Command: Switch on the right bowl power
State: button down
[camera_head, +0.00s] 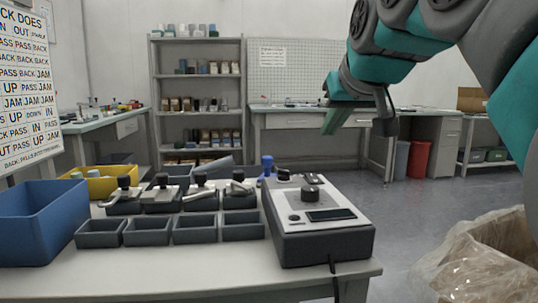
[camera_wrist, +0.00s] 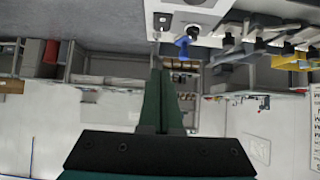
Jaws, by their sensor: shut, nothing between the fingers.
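A dark control box (camera_head: 325,245) with a light top panel stands at the right end of the near bench. The panel carries a black knob (camera_head: 310,193), a small round button (camera_head: 294,217) and a dark display (camera_head: 331,215). Small black parts show at its far end. I cannot tell which control is the right bowl power switch. My gripper (camera_head: 329,124) is shut and empty, in the air above and beyond the box, apart from it. In the wrist view the shut green fingers (camera_wrist: 161,75) point up toward the box (camera_wrist: 190,12), which shows partly at the top edge.
Dark bins (camera_head: 195,230) and metal clamp-like feeders (camera_head: 160,195) fill the bench left of the box, beside a blue bin (camera_head: 35,225) and a yellow bin (camera_head: 103,184). A plastic-lined carton (camera_head: 480,265) is at lower right.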

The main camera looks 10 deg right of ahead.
send_over(312, 175)
jog(key=s, duration=0.2)
notch_tip(312, 175, down, 7)
jog(key=shift+r, duration=0.2)
jog(key=shift+f, duration=1.7)
jog(key=shift+w, duration=0.1)
jog(key=shift+w, duration=0.1)
jog(key=shift+f+g, duration=0.25)
jog(key=shift+g, duration=0.05)
jog(key=shift+w+p, duration=0.1)
jog(key=shift+p, duration=0.2)
jog(key=shift+w+r, duration=0.25)
jog(key=shift+w, duration=0.4)
